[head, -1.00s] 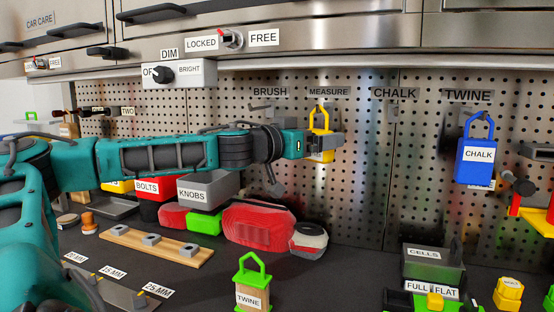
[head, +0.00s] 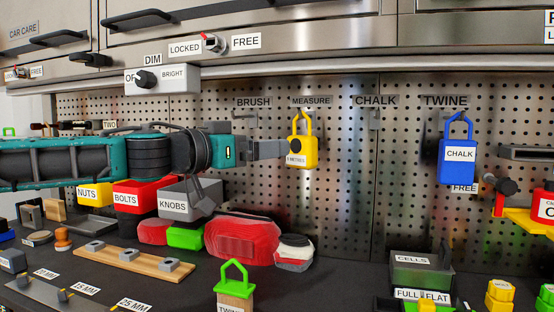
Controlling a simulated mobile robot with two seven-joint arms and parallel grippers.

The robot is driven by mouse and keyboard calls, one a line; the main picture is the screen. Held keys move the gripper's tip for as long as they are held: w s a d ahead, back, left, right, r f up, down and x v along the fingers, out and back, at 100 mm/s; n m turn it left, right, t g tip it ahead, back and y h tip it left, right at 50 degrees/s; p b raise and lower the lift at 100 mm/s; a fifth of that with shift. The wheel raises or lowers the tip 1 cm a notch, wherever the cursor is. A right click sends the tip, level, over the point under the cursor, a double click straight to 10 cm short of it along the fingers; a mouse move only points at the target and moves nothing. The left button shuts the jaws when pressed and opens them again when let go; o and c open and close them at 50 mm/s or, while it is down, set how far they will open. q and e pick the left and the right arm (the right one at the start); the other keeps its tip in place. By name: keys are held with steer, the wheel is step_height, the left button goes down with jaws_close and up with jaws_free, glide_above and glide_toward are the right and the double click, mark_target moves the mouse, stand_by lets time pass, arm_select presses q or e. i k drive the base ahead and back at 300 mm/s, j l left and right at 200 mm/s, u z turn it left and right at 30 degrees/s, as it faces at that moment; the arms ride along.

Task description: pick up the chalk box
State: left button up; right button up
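The chalk box (head: 458,163) is a blue box with a loop handle and a white CHALK label. It hangs on the pegboard at the right, below the TWINE sign (head: 446,101). My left gripper (head: 284,149) reaches in from the left, seen side-on, with its grey fingertips beside the yellow measure box (head: 303,154), well left of the chalk box. I cannot tell whether its fingers are apart or touching, and nothing is visibly held. My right gripper is not in view.
The spot under the CHALK sign (head: 376,100) shows an empty hook. A twine box (head: 235,290) with a green handle stands on the bench. A grey cells bin (head: 422,271) stands front right. A dark knob (head: 507,186) sticks out right of the chalk box. Steel cabinets overhang the pegboard.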

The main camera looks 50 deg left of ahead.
mark_target(456, 158)
steer(key=k+l, duration=0.45)
steer(key=l, duration=0.3)
steer(key=k+l, duration=0.25)
steer(key=l, duration=0.1)
